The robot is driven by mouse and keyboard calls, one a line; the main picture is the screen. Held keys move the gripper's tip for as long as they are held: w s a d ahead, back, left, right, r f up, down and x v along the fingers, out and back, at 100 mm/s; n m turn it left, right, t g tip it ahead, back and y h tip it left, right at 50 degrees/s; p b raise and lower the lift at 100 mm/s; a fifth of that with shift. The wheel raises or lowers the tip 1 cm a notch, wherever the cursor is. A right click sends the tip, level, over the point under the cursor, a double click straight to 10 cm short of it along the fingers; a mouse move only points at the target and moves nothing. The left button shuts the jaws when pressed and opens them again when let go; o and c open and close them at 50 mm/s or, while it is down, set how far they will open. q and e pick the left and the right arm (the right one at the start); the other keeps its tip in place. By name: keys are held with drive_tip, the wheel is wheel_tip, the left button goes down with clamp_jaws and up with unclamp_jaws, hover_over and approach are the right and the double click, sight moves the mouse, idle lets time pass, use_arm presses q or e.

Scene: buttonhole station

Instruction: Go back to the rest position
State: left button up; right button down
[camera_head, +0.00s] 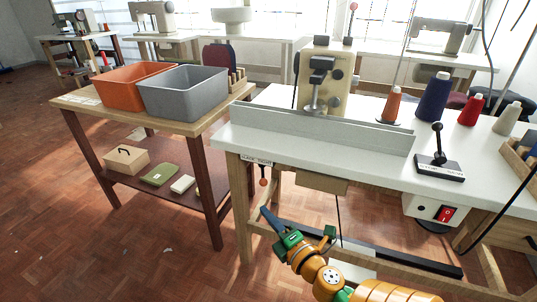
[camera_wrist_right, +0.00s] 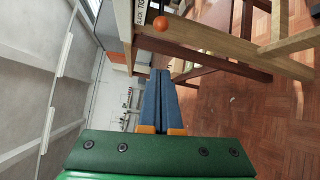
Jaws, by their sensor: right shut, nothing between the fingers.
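My right gripper (camera_head: 265,213) is low in front of the sewing table, below the tabletop edge. Its orange arm comes in from the bottom right. In the right wrist view its two blue fingers (camera_wrist_right: 158,75) lie together, shut with nothing between them. The fingertips are below a small orange ball (camera_head: 263,182) hanging under the table's front edge; the ball also shows in the right wrist view (camera_wrist_right: 161,23). My left gripper is not in view.
The white sewing table (camera_head: 290,127) carries a beige machine (camera_head: 325,80), thread cones and a black lever (camera_head: 438,150). A wooden side table (camera_head: 88,107) at the left holds an orange bin (camera_head: 122,85) and a grey bin (camera_head: 184,98). Floor (camera_head: 150,255) at the lower left is mostly clear.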

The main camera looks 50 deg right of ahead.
drive_tip(key=shift+s, duration=0.2)
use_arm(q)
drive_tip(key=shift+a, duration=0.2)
